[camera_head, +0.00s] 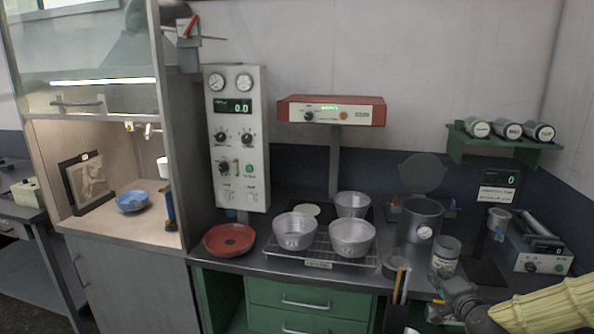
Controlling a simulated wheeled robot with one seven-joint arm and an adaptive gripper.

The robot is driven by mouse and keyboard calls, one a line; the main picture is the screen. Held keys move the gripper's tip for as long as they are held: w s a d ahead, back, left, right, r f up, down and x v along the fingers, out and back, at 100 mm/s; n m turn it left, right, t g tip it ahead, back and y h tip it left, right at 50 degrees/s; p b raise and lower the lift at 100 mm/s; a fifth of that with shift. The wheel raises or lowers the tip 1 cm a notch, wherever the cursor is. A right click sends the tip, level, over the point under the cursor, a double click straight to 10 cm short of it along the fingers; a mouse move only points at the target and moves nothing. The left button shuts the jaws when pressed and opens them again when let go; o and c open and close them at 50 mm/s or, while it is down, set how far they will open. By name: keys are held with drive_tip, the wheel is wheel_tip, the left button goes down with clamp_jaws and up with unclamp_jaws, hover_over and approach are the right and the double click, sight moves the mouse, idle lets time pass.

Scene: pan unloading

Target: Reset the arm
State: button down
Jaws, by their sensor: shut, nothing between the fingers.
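My gripper (445,303) is at the lower right, over the front edge of the bench, at the end of my arm in its yellow sleeve. It is shut and holds nothing. Two metal pans, a left one (294,231) and a right one (351,238), sit on a wire rack (318,258) at the middle of the bench. A third metal pan (352,204) stands behind them. All are well to the left of my gripper and apart from it.
A glass jar (446,254) stands just behind my gripper, and upright sticks (401,285) stand to its left. A metal pot (420,220) with a gauge is farther back. A red dish (229,240) lies left of the rack. Green drawers (306,300) are below.

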drive_tip(key=s+a+f+n+g+y, duration=0.1)
drive_tip(key=s+a+f+n+g, duration=0.1)
drive_tip(key=s+a+f, duration=0.45)
drive_tip(key=s+a+f+n+g, duration=0.2)
drive_tip(key=s+f+n+g, duration=0.15)
drive_tip(key=f, duration=0.55)
drive_tip(key=s+a+f+n+g+y, duration=0.1)
drive_tip(key=s+a+f+n+g, duration=0.1)
drive_tip(key=s+a+f, duration=0.35)
drive_tip(key=s+f+n+g, duration=0.2)
drive_tip(key=s+f, duration=0.3)
drive_tip(key=s, duration=0.4)
drive_tip(key=s+a+f+n+g+h, duration=0.1)
drive_tip(key=s+f, duration=0.4)
drive_tip(key=s, duration=0.5)
drive_tip(key=s+f+n+g, duration=0.3)
drive_tip(key=s+f+g, duration=0.1)
drive_tip(key=s, duration=0.5)
drive_tip(key=shift+s+a+f+h, duration=0.25)
drive_tip(key=shift+f+h, duration=0.15)
drive_tip(key=shift+f, duration=0.25)
